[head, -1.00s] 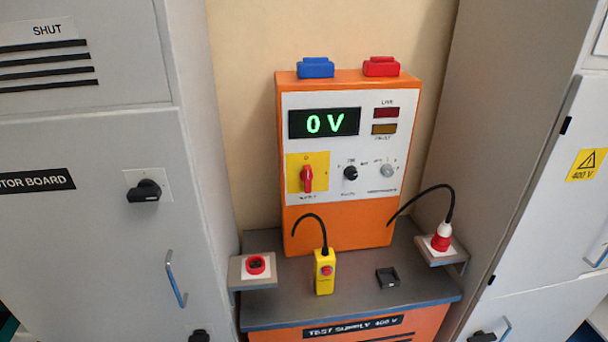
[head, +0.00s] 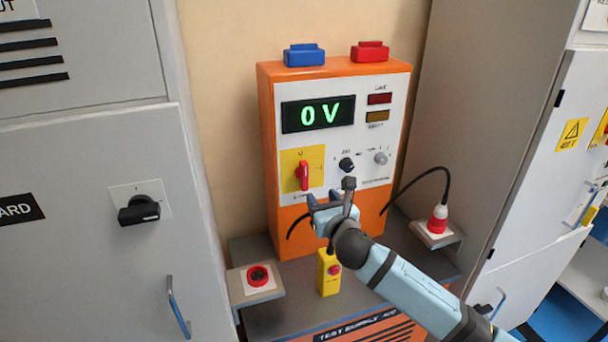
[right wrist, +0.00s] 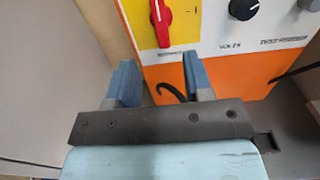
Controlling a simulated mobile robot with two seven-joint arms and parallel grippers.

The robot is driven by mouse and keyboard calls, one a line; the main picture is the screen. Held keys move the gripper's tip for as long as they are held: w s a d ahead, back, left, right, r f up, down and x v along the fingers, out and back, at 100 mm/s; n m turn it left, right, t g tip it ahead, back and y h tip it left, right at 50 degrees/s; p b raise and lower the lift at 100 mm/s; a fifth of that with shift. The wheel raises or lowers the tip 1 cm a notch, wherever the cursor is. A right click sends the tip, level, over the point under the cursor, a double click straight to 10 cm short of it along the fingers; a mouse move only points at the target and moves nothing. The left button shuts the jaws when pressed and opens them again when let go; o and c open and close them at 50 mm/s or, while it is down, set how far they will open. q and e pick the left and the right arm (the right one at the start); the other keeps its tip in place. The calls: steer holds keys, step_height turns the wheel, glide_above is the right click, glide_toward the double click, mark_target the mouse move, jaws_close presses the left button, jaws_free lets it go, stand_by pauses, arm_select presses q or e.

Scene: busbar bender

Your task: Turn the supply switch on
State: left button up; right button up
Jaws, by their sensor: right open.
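The supply switch is a red rotary handle (head: 303,176) on a yellow plate (head: 290,160), on the front of the orange test supply unit (head: 267,130). Its handle stands about upright. The display (head: 318,114) above reads 0 V. My right gripper (head: 326,198) is in front of the unit, just below and right of the switch, apart from it. In the right wrist view the red handle (right wrist: 160,18) is at the top, beyond and between the two open, empty blue fingers (right wrist: 158,82). My left gripper is not in view.
A black knob (head: 346,164) and a grey knob (head: 381,158) sit right of the switch. A yellow pendant (head: 328,274) with a red button stands on the bench below my arm. A red plug (head: 438,219) with a black cable is at right. Grey cabinets flank both sides.

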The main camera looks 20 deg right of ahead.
mark_target(306, 175)
steer(key=w, duration=0.4)
steer(key=w+p, duration=0.1)
steer(key=w, duration=0.8)
steer(key=shift+w+a, duration=0.1)
steer(key=shift+a, duration=0.15)
steer(key=c, duration=0.5)
